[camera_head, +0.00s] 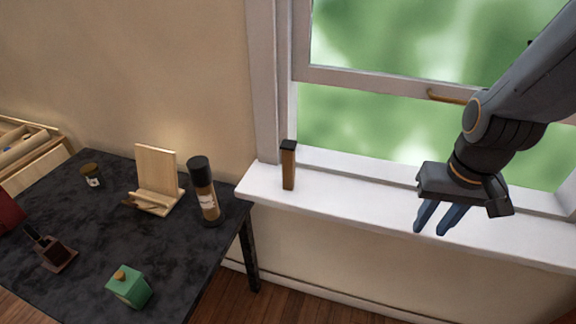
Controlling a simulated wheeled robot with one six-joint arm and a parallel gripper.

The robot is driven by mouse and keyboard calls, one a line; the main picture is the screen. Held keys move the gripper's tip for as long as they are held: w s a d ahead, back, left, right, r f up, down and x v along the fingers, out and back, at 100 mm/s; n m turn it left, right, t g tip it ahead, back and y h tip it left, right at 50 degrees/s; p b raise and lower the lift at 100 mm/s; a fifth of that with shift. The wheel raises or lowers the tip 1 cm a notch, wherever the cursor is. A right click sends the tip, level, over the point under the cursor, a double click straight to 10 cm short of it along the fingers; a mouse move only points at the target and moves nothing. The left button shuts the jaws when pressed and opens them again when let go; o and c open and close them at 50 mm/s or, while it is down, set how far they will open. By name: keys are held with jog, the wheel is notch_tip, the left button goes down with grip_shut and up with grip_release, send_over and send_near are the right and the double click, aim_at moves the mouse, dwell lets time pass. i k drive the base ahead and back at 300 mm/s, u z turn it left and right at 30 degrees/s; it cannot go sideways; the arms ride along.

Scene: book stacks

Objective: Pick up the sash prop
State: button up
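The sash prop appears to be the slim brown wooden block (289,171) with a dark top. It stands upright on the white window sill, near the left side of the window frame. My gripper (430,231) hangs over the sill to the right of the block, well apart from it. Its two blue fingers point down with a gap between them, and nothing shows between them.
The window sash (385,83) is raised, with a brass handle (446,97). Left of the sill (345,199), a dark table (182,262) holds a brown bottle (204,190), a wooden stand (157,175), a green box (129,287) and a small jar (92,175). The sill between block and gripper is clear.

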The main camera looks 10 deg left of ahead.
aim_at(288, 146)
jog(key=z, duration=1.35)
jog(key=k, duration=0.85)
jog(key=u, duration=1.8)
jog(key=i, duration=1)
jog(key=z, duration=0.05)
